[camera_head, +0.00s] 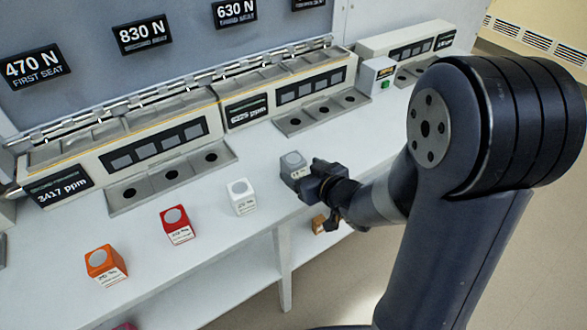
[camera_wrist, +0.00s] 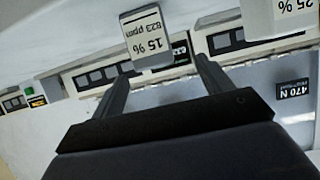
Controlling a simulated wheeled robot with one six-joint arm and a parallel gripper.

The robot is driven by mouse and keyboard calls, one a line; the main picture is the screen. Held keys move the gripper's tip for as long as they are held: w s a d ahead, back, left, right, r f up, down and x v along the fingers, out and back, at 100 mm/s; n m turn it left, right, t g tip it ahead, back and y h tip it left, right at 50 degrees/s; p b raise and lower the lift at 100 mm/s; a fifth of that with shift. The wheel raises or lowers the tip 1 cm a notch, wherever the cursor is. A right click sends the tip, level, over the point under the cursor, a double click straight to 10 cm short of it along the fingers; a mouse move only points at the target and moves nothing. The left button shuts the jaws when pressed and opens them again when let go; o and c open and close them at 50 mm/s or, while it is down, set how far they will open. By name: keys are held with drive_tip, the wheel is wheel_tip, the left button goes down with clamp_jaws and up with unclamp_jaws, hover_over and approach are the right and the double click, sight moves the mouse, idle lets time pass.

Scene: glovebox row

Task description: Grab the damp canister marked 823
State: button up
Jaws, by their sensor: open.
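The canister marked 823 ppm and 15 % (camera_wrist: 147,38) appears upside down in the wrist view, just ahead of the fingertips and nearer the left finger. In the head view it looks like the grey canister (camera_head: 293,161) on the bench, with its lower part partly hidden by my gripper. My gripper (camera_head: 308,180) is low over the bench edge, close beside this canister. In the wrist view my gripper (camera_wrist: 162,72) is open, with nothing held between its fingers. I cannot tell whether a finger touches the canister.
A white canister (camera_head: 241,196), a red one (camera_head: 177,224) and an orange one (camera_head: 105,264) stand along the bench front. A canister marked 25 % (camera_wrist: 293,14) is at the wrist view's upper right. Instrument units with round-holed trays (camera_head: 171,175) line the back.

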sight(296, 165)
drive_tip(key=x, duration=0.3)
drive_tip(key=shift+w, duration=0.35)
drive_tip(key=shift+d+f+p+x, duration=0.1)
drive_tip(key=shift+f+p+x, duration=0.05)
drive_tip(key=shift+x, duration=0.75)
drive_tip(key=shift+d+f+p+x, duration=0.1)
drive_tip(key=shift+x, duration=0.8)
drive_tip(key=shift+d+f+p+x, duration=0.1)
drive_tip(key=shift+f+p+x, duration=0.05)
drive_tip(key=shift+x, duration=0.7)
drive_tip(key=shift+c, duration=0.2)
drive_tip(key=c, duration=1.1)
